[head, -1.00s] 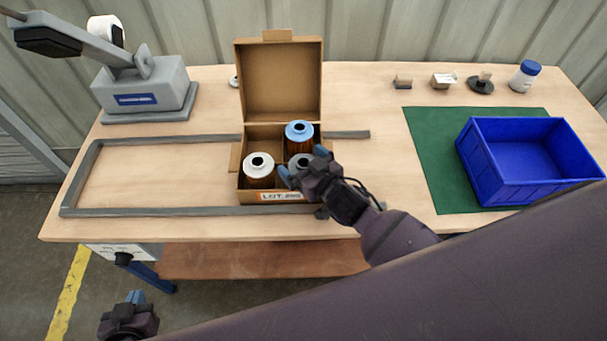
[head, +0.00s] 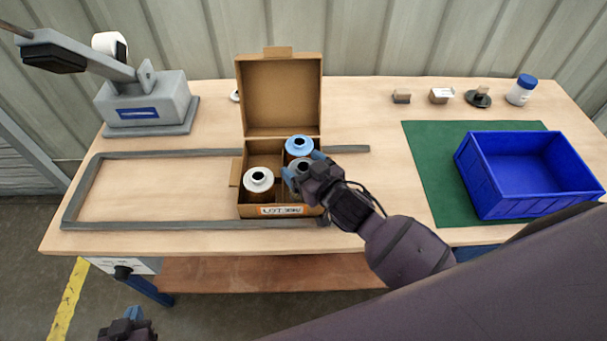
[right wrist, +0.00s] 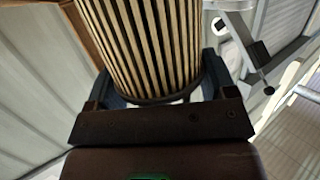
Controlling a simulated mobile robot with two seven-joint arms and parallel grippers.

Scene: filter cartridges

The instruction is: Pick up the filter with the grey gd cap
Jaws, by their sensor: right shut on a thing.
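An open cardboard box (head: 241,201) stands on the workbench with its lid up. The filter with the grey cap (head: 299,164) is at the box's front right. My right gripper (head: 303,168) is shut on it, one blue finger on each side; the cap's lettering is not readable. In the right wrist view its pleated body (right wrist: 145,45) sits between the fingers. A white-capped filter (head: 258,178) is in the box to its left and a blue-capped filter (head: 299,146) behind it. My left gripper (head: 132,313) is low at the bottom left, away from the bench; its opening is unclear.
A blue bin (head: 490,190) stands on a green mat (head: 425,160) at the right. A grey press-like device (head: 148,105) is at the back left. A grey frame strip (head: 80,190) runs around the bench's left part. Small items and a blue-lidded jar (head: 521,90) line the back right.

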